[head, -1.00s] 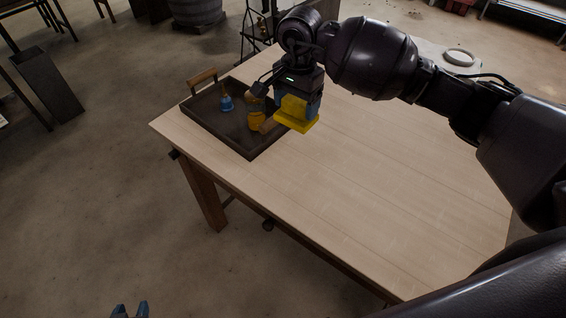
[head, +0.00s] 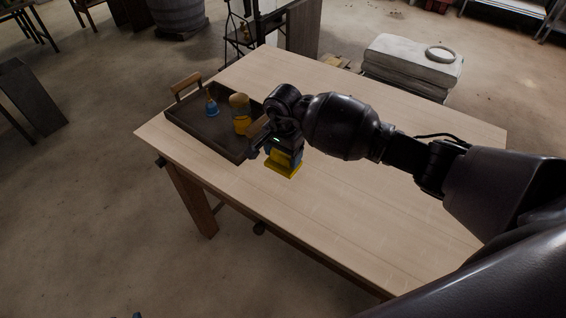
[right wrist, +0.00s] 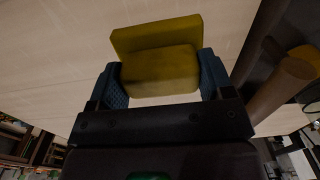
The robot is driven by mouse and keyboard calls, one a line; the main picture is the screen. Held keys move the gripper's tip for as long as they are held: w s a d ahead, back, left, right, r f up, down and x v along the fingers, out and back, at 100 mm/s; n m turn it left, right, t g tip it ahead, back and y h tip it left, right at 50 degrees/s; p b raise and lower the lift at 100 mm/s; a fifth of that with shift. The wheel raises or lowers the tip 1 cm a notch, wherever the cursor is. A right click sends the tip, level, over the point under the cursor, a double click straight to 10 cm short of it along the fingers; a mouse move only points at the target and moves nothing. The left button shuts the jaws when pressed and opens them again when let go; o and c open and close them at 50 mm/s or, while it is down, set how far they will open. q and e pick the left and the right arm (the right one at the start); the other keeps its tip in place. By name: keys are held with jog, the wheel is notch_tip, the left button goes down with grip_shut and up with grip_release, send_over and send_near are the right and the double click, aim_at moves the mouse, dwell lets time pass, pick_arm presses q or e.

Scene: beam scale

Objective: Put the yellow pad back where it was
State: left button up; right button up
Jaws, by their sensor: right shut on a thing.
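My right gripper (head: 286,156) is shut on the yellow pad (head: 283,169), a block with a wider flat plate at its outer end. It holds the pad over the table, just right of the dark tray (head: 208,138). In the right wrist view the pad (right wrist: 160,68) sits between the blue fingers, with pale wood beyond it. I cannot tell how high the pad is above the table. Of my left gripper only a tiny dark tip (head: 137,315) shows at the bottom edge.
The tray stands on the wooden table (head: 330,215) and holds a blue bottle (head: 211,107) and an orange container (head: 241,123). Its left wooden handle (head: 186,84) shows; my arm partly covers its right end. The table's near and middle parts are clear. A whitish stack (head: 412,65) stands beyond the table.

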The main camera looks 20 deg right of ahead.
aim_at(283, 164)
jog(key=shift+f, duration=1.95)
jog(key=shift+f, duration=0.15)
jog(key=o, duration=1)
notch_tip(283, 164, up, 12)
jog(key=shift+r, duration=0.15)
jog(key=shift+s, duration=0.1)
